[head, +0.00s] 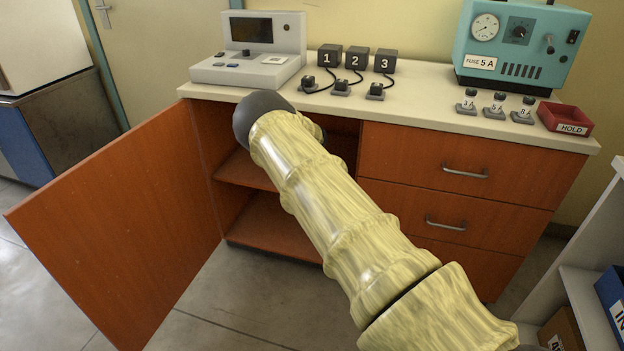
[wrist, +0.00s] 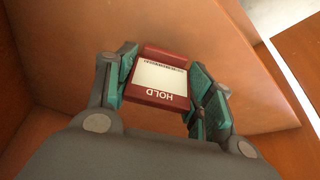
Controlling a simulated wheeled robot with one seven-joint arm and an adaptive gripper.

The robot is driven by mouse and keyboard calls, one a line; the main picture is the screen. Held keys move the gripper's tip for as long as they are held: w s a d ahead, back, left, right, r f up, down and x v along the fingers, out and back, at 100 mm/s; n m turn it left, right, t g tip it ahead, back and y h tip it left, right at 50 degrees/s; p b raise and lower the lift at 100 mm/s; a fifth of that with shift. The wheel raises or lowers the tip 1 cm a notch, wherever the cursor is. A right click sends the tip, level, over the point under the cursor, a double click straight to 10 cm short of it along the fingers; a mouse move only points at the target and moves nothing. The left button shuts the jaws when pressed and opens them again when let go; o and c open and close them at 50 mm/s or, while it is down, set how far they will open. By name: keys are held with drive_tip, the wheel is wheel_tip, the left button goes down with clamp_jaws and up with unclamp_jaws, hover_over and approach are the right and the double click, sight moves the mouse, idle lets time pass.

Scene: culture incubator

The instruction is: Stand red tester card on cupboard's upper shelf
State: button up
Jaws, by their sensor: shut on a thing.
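The red tester card (wrist: 158,77) shows in the wrist view, dark red with a white label, a barcode and the word HOLD. My gripper (wrist: 163,88) is shut on it, with a teal-padded finger at each side. In the head view my arm reaches into the open cupboard (head: 208,150), and my gripper and the card are hidden there. The cupboard's upper shelf (head: 243,170) shows partly left of my arm. In the wrist view an orange-brown board lies behind the card; I cannot tell whether the card touches it.
The cupboard door (head: 125,225) stands wide open at the left. The worktop (head: 430,90) above carries a grey console (head: 250,65), numbered black blocks (head: 357,58), a teal tester (head: 520,45) and a red HOLD tray (head: 565,122). Closed drawers (head: 460,185) are at the right.

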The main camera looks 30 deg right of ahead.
drive_tip(key=shift+f, duration=1.05)
drive_tip(key=shift+f, duration=0.1)
drive_tip(key=o, duration=0.9)
